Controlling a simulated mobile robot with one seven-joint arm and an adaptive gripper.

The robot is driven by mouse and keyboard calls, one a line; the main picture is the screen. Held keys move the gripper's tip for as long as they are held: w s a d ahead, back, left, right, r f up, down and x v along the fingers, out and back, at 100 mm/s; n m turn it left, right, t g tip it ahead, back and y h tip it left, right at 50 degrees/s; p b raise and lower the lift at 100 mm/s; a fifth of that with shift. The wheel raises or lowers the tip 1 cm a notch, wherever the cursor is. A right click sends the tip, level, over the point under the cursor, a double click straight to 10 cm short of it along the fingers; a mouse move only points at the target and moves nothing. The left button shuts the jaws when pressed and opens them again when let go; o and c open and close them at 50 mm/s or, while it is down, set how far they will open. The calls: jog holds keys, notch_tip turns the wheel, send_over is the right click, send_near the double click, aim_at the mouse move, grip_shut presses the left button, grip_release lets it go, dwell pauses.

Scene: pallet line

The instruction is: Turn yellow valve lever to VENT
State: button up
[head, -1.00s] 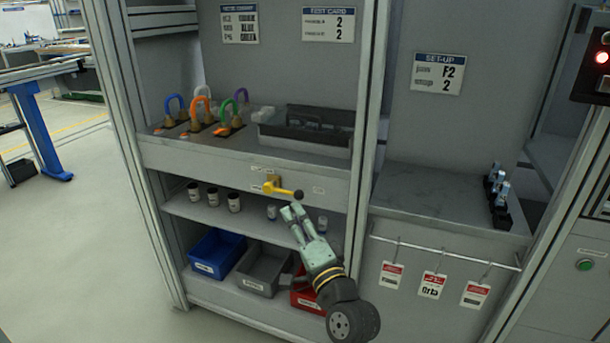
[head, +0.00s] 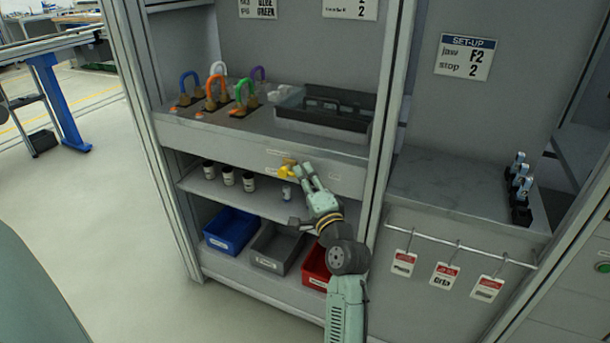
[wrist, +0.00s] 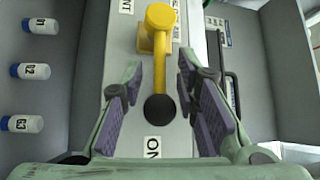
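The yellow valve lever (wrist: 160,45) is mounted on the front rail of the upper shelf and ends in a black knob (wrist: 159,108). In the wrist view the knob lies between my gripper's (wrist: 157,75) two fingers, with a gap on each side. My gripper is open and appears not to touch the lever.
Several coloured padlocks (head: 217,92) and a grey tray (head: 325,108) stand on the shelf above. Small bottles (head: 228,176) stand on the shelf below, over blue (head: 231,231), grey (head: 275,249) and red (head: 317,266) bins. Red tags (head: 445,275) hang at right.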

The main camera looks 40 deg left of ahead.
jog(key=shift+w+a, duration=0.15)
jog(key=shift+a, duration=0.1)
jog(key=shift+c, duration=0.6)
grip_shut()
